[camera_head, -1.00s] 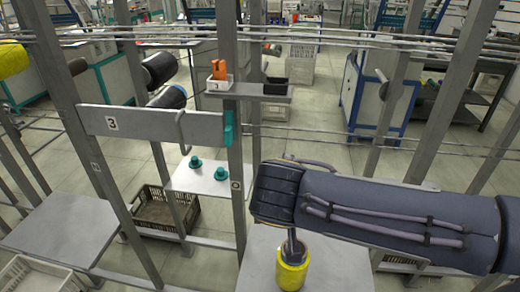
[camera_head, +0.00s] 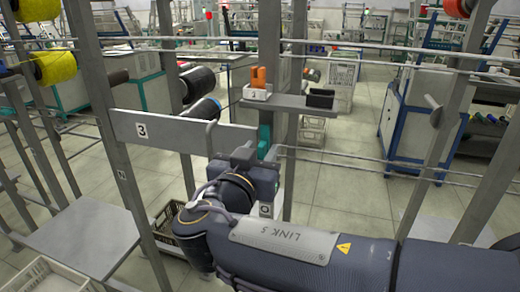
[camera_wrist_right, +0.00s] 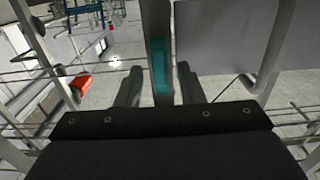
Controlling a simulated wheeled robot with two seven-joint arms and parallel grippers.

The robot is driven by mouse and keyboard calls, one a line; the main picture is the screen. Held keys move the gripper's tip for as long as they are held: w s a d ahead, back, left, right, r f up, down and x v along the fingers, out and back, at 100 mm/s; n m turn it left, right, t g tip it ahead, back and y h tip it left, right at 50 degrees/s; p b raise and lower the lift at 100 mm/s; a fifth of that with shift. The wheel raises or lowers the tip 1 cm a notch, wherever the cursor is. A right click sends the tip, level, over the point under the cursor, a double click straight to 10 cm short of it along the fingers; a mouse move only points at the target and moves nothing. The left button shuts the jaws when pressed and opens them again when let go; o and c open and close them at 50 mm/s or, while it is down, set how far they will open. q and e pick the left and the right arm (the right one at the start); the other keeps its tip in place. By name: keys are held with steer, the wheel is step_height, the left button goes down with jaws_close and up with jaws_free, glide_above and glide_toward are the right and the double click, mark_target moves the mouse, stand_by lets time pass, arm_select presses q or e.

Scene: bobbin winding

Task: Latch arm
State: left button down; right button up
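The latch arm is a grey bar (camera_head: 180,134) marked 3, running between two grey posts. A teal block (camera_head: 264,140) is at its right end, by the post; it also shows in the right wrist view (camera_wrist_right: 160,66). My right gripper (camera_head: 258,160) is just below and in front of the teal block. In the right wrist view its two fingers (camera_wrist_right: 159,88) stand apart, one on each side of the teal block, with gaps visible. I cannot tell whether either finger touches it. My right forearm and wrist cover what lies below the bar's right end. My left gripper is not in view.
A shelf (camera_head: 290,103) above the block carries a white bin (camera_head: 257,93) with orange items and a black bin (camera_head: 320,98). Thin horizontal rails cross nearby. A grey table (camera_head: 85,240) and a crate (camera_head: 45,275) are at lower left.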

steer(key=shift+w, duration=0.25)
steer(key=shift+c, duration=0.3)
jaws_close()
